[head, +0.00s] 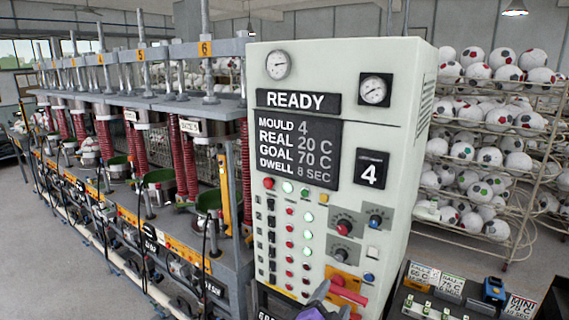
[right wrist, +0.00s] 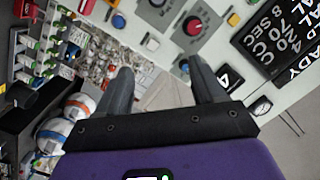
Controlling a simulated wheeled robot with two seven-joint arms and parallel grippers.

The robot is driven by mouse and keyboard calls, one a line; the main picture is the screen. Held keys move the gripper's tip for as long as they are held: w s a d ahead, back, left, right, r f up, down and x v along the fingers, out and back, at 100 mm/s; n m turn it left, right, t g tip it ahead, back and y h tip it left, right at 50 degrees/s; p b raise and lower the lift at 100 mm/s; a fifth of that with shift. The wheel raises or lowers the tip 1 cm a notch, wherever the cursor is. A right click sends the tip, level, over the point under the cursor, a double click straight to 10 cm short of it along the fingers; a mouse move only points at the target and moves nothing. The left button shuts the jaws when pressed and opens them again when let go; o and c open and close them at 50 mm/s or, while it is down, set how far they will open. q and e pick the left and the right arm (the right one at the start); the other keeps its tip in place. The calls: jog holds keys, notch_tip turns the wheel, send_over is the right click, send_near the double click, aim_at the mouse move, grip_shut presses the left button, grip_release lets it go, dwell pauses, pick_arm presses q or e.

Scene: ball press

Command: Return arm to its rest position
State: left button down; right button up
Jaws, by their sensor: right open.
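My right gripper (head: 321,293) shows at the bottom of the head view, low in front of the control panel (head: 395,215); only its purple part and a grey finger show there. In the right wrist view the right gripper (right wrist: 162,88) has its two dark fingers spread apart, with nothing seen between them. The panel's screen (head: 298,140) reads READY, mould 4, real 20 C, goal 70 C, dwell 8 sec. A red handle (head: 348,292) shows just right of the gripper; I cannot tell whether they touch. My left gripper is out of view.
A row of presses (head: 140,105) with red springs runs along the left. Racks of footballs (head: 487,155) stand behind at right. A bench with label cards (head: 452,284) and small switches is at lower right. Panel knobs (right wrist: 192,25) lie close ahead in the wrist view.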

jog(key=w+f+n+y, duration=0.2)
jog(key=w+f, duration=0.2)
jog(key=f, duration=0.4)
jog(key=s+f+n+g+y+b, duration=0.2)
jog(key=s+f+n+g+y, duration=0.1)
jog(key=f, duration=1)
jog(key=s+f+n+g+y+b, duration=0.2)
jog(key=s+f+n+g+y, duration=0.1)
jog(key=f, duration=1)
pick_arm(q)
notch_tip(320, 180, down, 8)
jog(key=b, duration=0.3)
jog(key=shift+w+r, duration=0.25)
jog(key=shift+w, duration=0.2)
pick_arm(e)
jog(key=s+f+n+g+y, duration=0.1)
jog(key=s+f+g, duration=0.3)
jog(key=s+f, duration=0.4)
jog(key=s+a+f+n+g+y, duration=0.1)
jog(key=s+f+n+g+y, duration=0.1)
jog(key=s+f+g, duration=0.3)
jog(key=s+f+y, duration=0.1)
jog(key=s+f, duration=0.3)
jog(key=s, duration=0.4)
jog(key=shift+s+f+n, duration=0.15)
jog(key=shift+s+n, duration=0.15)
jog(key=shift+s, duration=0.1)
jog(key=shift+a, duration=0.1)
